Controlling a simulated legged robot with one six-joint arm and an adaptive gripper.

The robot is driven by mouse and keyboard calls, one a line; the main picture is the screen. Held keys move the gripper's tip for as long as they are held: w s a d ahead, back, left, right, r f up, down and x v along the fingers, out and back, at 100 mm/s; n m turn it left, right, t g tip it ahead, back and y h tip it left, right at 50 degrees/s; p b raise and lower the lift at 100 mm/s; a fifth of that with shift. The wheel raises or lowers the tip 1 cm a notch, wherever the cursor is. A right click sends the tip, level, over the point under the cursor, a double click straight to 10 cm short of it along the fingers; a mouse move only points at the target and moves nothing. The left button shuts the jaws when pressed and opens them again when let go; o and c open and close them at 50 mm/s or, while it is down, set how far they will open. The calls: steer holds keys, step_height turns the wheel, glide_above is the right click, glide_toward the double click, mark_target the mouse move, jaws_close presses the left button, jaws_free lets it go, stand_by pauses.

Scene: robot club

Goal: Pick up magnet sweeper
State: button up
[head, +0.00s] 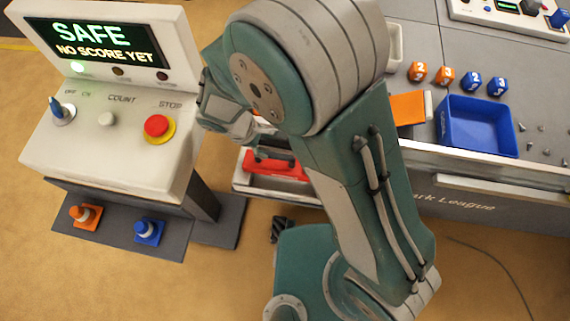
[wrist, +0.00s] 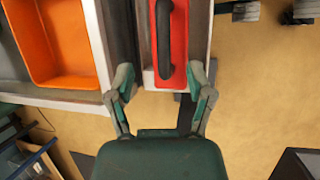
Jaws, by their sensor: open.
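The magnet sweeper, a red block with a black handle along its top, lies in a light-walled tray or drawer at the table's front edge. In the wrist view the sweeper (wrist: 181,45) is at top centre, with the handle running away from me. In the head view the sweeper (head: 289,169) is left of my arm, which partly covers the area. My gripper (wrist: 163,85) is open and empty. Its two fingers are spread to either side of the sweeper's near end in the picture; I see no grip on it, and the height gap is unclear.
An orange bin (wrist: 62,45) is left of the sweeper. A blue bin (head: 478,126) and several numbered cubes (head: 471,80) are on the table.

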mark_target(281, 156)
steer(key=x, duration=0.5)
steer(key=shift+d, duration=0.2)
steer(key=shift+s+x, duration=0.1)
steer(key=shift+x, duration=1.2)
steer(key=shift+s+x, duration=0.15)
steer(key=shift+x, duration=1.15)
jaws_close()
